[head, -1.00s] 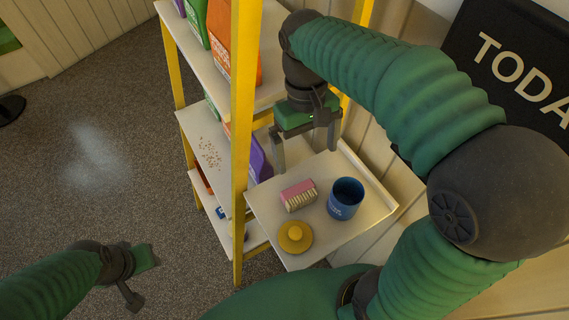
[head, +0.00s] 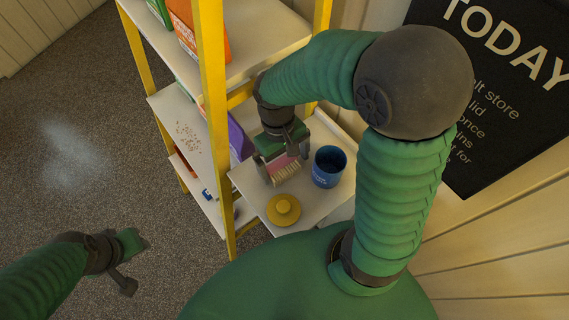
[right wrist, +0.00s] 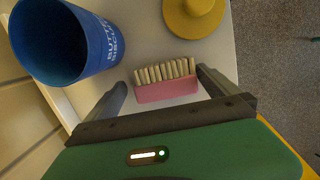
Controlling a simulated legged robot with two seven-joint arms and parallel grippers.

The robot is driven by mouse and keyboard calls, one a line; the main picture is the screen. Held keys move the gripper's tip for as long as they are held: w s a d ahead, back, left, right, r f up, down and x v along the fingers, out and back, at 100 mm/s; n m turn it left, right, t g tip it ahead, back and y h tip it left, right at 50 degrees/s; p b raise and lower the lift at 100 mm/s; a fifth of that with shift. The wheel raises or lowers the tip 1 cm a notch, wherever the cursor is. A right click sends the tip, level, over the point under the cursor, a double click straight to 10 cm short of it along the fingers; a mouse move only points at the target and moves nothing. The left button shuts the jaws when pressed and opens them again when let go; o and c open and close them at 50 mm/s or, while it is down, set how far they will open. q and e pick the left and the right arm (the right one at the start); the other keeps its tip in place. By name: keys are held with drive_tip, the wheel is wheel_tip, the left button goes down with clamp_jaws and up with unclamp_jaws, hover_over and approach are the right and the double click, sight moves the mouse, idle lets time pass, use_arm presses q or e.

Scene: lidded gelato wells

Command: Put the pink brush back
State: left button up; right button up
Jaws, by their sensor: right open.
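The pink brush (head: 284,171) lies on the small white side tray (head: 250,190), its pale bristles facing the front in the head view. In the right wrist view the brush (right wrist: 166,88) sits between the fingers of my right gripper (right wrist: 162,85). Those fingers are open, one on each side of the brush, with a gap visible at least on the left side. In the head view my right gripper (head: 284,172) is down over the brush and partly covers it. My left gripper (head: 136,262) is off to the lower left over the floor, away from the shelf; its jaws are unclear.
A blue cup (head: 328,167) stands right of the brush, and a yellow round lid with a knob (head: 284,210) lies in front. A yellow-framed shelf (head: 215,120) with bags stands to the left. Its middle board (head: 178,122) has scattered crumbs. A black sign (head: 500,90) is at right.

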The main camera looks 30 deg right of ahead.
drive_tip(key=shift+s+a+f, duration=0.25)
drive_tip(key=shift+f, duration=0.1)
drive_tip(key=shift+w+a, duration=0.1)
drive_tip(key=shift+a, duration=0.05)
drive_tip(key=shift+w+a, duration=0.15)
drive_tip(key=c, duration=0.4)
drive_tip(key=shift+d, duration=0.4)
drive_tip(key=c, duration=1)
drive_tip(key=shift+c, duration=0.2)
drive_tip(key=shift+a, duration=0.1)
